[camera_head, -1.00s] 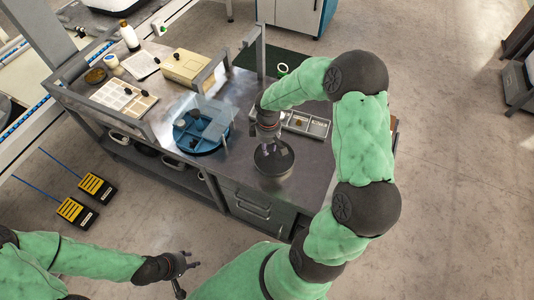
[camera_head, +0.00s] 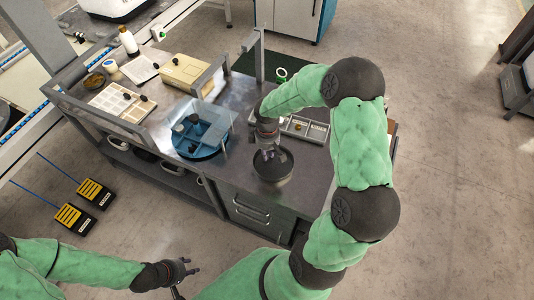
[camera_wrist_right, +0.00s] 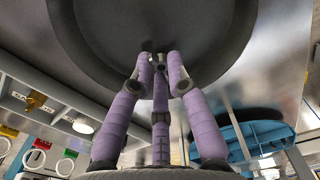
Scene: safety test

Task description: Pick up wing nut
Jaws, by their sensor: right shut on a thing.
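My right gripper (camera_head: 268,154) is over the round dark dish (camera_head: 272,178) on the grey workbench. In the right wrist view its purple fingers (camera_wrist_right: 160,64) are closed together on a small metal piece, the wing nut (camera_wrist_right: 158,59). The wing nut is mostly hidden between the fingertips, and the dark dish (camera_wrist_right: 150,25) fills the view behind it. I cannot tell whether the wing nut still touches the dish. My left gripper (camera_head: 184,278) is away from the bench at the lower left, over the floor, with its fingers apart and empty.
A blue round divided tray (camera_head: 214,144) stands left of the dish. A grey compartment tray (camera_head: 314,134) lies behind my right wrist. A beige box (camera_head: 184,72) and a light sorting tray (camera_head: 113,100) are at the back left. A metal post (camera_head: 260,55) rises behind.

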